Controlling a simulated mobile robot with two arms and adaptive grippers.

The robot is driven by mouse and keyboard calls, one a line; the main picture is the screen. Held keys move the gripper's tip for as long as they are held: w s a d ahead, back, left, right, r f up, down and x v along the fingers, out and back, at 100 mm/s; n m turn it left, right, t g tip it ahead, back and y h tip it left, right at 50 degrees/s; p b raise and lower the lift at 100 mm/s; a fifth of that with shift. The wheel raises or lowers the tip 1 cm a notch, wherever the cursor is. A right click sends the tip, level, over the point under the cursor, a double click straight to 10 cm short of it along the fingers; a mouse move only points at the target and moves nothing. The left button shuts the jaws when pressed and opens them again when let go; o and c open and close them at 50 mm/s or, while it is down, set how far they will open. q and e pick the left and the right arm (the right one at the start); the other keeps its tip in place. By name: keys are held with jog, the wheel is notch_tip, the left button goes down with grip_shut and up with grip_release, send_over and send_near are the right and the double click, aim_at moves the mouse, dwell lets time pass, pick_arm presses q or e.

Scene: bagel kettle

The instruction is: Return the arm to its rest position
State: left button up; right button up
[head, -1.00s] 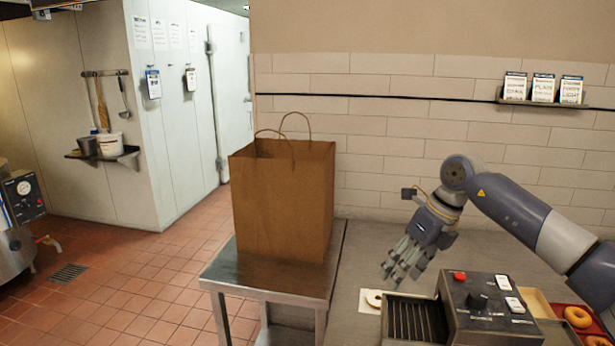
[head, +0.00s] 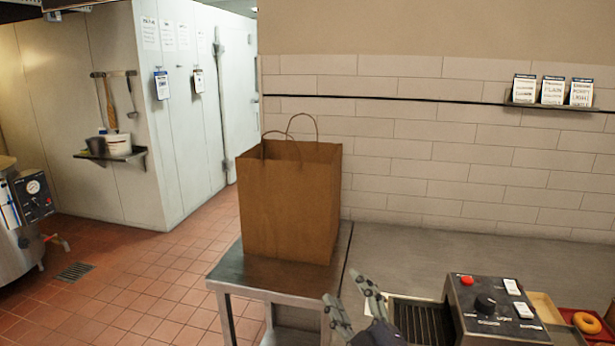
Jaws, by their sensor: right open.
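My right gripper (head: 352,304) shows at the bottom centre of the head view. Its fingers are spread apart and nothing is between them. It is in front of the toaster-like machine's left side and below the paper bag in the picture. Most of the right arm is out of the frame. My left gripper is not in view.
A brown paper bag (head: 290,205) stands upright on a steel table (head: 228,268). A red tray (head: 569,314) with a bagel (head: 587,325) is at the right.

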jog(key=s+d+f+m+g+h, duration=0.3)
jog(key=s+d+f+m+g, duration=0.15)
jog(key=s+f, duration=0.35)
jog(key=s+d+f+m+g+h, duration=0.35)
jog(key=s+d+f, duration=0.25)
jog(key=f, duration=0.5)
jog(key=s+d+f+m+g, duration=0.15)
jog(key=s+f+g, duration=0.25)
jog(key=s, duration=0.5)
jog(key=s+f+m+g, duration=0.2)
jog(key=s+f+g, duration=0.15)
jog(key=s, duration=0.65)
notch_tip(320, 180, down, 27)
jog(key=s+g, duration=0.1)
jog(key=s+d+f+g, duration=0.1)
jog(key=s+d+f, duration=0.2)
jog(key=s+f, duration=1.2)
jog(key=shift+s+d+f+n+y, duration=0.15)
jog(key=shift+s+f+n+y, duration=0.15)
jog(key=shift+s, duration=0.75)
